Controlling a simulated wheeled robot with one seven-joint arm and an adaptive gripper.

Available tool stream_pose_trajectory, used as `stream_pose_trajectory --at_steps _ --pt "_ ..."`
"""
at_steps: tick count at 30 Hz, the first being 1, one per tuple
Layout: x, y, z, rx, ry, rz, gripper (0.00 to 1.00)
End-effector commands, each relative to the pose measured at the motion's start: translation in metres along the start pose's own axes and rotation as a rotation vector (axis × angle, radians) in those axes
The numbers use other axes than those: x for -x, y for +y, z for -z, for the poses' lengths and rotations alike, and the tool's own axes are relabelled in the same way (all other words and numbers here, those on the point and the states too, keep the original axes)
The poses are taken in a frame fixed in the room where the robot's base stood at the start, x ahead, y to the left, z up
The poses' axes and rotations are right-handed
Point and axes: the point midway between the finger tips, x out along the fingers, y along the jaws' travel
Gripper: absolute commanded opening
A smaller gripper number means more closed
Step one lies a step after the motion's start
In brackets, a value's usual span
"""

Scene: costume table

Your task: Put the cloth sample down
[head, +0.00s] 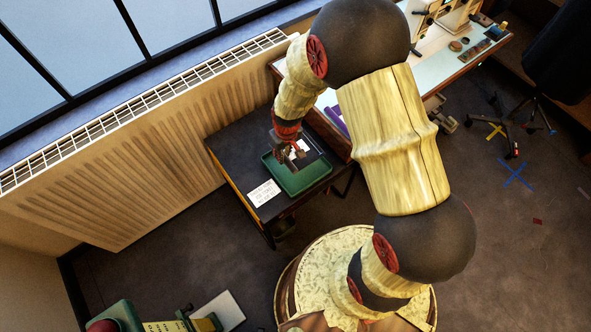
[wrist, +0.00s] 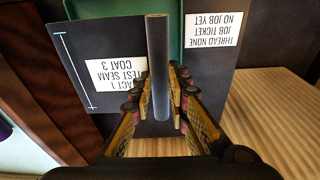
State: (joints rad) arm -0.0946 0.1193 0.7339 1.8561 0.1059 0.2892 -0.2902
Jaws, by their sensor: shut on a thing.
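My gripper (wrist: 157,92) is shut on a narrow grey roll, which looks like the cloth sample (wrist: 158,55). The roll stands lengthwise between the fingers in the wrist view. In the head view my gripper (head: 287,156) is over the green tray (head: 297,189) on a small dark table (head: 233,150); the roll is too small to make out there. The green tray also shows at the top of the wrist view (wrist: 205,15). Whether the roll touches anything below is hidden.
A white "test seam" card (wrist: 113,74) is left of the roll; a "job ticket" card (wrist: 213,30) is right. A white card (head: 264,193) lies beside the tray. A radiator (head: 140,150) stands close behind the table, and a long desk (head: 436,62) adjoins it to the right.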

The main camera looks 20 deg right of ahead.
Motion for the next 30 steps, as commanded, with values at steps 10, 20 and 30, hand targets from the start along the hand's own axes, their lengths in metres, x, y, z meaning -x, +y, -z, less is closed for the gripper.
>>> stream_pose_trajectory --at_steps 10,20,30 --pt "-0.050 -0.006 -0.011 0.029 -0.001 0.003 0.00" --pt "-0.086 -0.005 -0.016 0.028 0.000 0.002 0.00" --pt "-0.108 -0.005 -0.018 0.029 0.003 0.002 0.00"
